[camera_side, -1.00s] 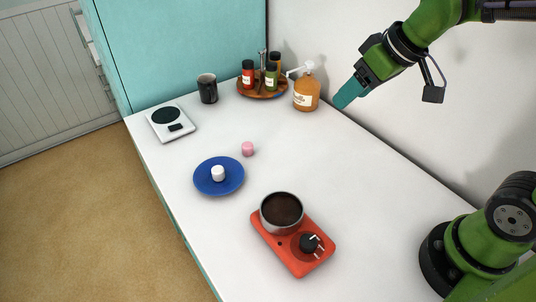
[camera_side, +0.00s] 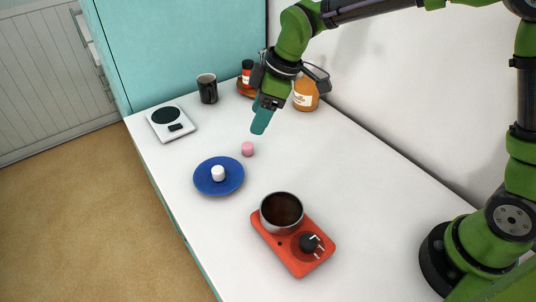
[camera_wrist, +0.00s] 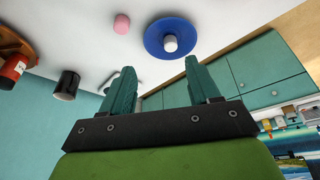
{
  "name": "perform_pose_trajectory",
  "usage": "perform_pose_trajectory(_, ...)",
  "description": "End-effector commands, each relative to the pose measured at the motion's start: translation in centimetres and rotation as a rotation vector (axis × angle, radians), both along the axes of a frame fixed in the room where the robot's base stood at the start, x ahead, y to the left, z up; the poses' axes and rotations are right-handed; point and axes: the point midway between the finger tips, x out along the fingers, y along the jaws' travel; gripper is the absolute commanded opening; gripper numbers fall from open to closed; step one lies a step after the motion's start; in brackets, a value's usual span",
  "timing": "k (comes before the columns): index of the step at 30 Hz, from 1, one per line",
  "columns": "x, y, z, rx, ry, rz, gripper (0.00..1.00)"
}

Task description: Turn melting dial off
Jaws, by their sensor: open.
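The melting dial (camera_side: 309,243) is a black knob with white marks on the red-orange burner (camera_side: 291,262) at the front of the counter. A metal pot (camera_side: 282,213) with dark brown contents sits on the burner behind the dial. My gripper (camera_side: 260,121) is open and empty, above the counter behind the pink piece and well away from the dial. Its two teal fingers stand apart in the wrist view (camera_wrist: 158,88). The burner and dial are not in the wrist view.
A blue plate (camera_side: 205,187) holds a white piece (camera_side: 218,173); a pink piece (camera_side: 248,149) lies beside it. A scale (camera_side: 171,122), black mug (camera_side: 207,88), orange-brown bottle (camera_side: 306,95) and round wooden tray (camera_side: 244,91) stand farther back. The counter right of the plate is clear.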

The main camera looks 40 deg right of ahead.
Motion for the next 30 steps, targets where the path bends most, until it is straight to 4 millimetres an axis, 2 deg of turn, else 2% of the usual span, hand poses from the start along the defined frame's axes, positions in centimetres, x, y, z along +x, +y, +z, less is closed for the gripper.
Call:
perform_pose_trajectory(11, 3.5, 4.6, -5.1, 0.054, 0.017, 0.255, 0.61)
perform_pose_trajectory(29, 5.1, 8.8, -16.2, 0.049, 0.015, 0.250, 0.61)
perform_pose_trajectory(30, 5.3, 8.8, -15.5, 0.050, 0.008, 0.249, 0.61)
